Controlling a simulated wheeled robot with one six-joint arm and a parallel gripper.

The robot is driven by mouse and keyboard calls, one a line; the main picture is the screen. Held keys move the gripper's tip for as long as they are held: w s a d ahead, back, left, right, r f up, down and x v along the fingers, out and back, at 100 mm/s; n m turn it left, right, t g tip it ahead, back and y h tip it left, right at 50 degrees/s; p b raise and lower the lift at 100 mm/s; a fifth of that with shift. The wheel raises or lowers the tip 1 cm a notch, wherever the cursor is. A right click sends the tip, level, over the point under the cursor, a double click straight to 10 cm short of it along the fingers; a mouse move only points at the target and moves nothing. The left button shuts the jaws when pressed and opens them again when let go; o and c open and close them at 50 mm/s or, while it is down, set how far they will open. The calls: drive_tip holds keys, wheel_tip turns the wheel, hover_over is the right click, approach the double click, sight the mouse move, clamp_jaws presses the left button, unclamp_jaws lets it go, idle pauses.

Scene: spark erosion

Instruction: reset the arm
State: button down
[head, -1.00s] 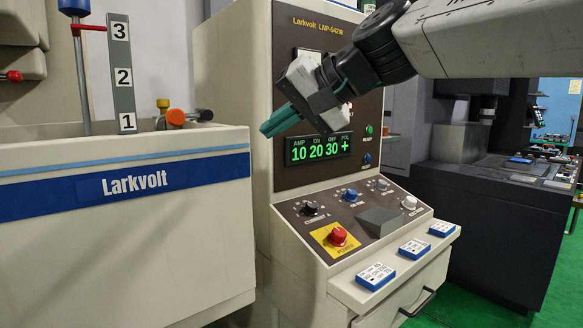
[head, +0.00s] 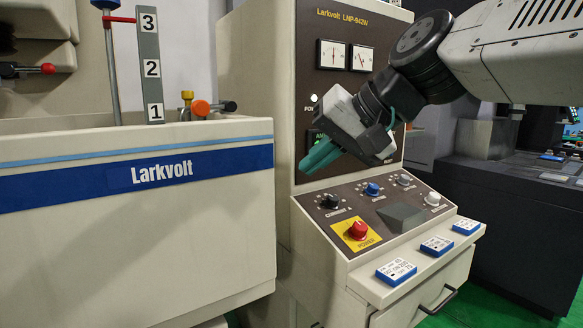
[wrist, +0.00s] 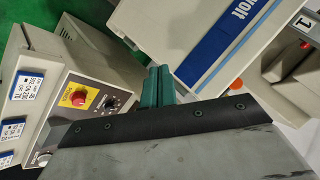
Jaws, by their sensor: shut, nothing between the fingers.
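My gripper (head: 322,156) has teal fingers that are closed together with nothing between them. In the head view it hangs in front of the upright panel of the Larkvolt control cabinet (head: 262,70), above the sloped console, and hides most of the green display. In the wrist view the teal fingers (wrist: 153,86) point toward the gap between the console and the white tank. My arm (head: 470,55) reaches in from the upper right.
The console carries a red power button (head: 357,230) on a yellow plate and several knobs. Blue-and-white blocks (head: 396,271) lie on its front ledge. The white tank (head: 130,240) stands left, with a numbered post (head: 151,75). A dark machine (head: 500,210) stands right.

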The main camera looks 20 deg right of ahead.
drive_tip(key=s+d+f+n+g+h, duration=0.1)
drive_tip(key=s+d+f+g+h, duration=0.2)
drive_tip(key=s+f, duration=0.5)
drive_tip(key=s+d+f+n+g+h, duration=0.1)
drive_tip(key=s+d+f+g+h, duration=0.2)
drive_tip(key=f, duration=1)
drive_tip(key=s+d, duration=0.3)
drive_tip(key=s, duration=0.2)
drive_tip(key=shift+s, duration=0.3)
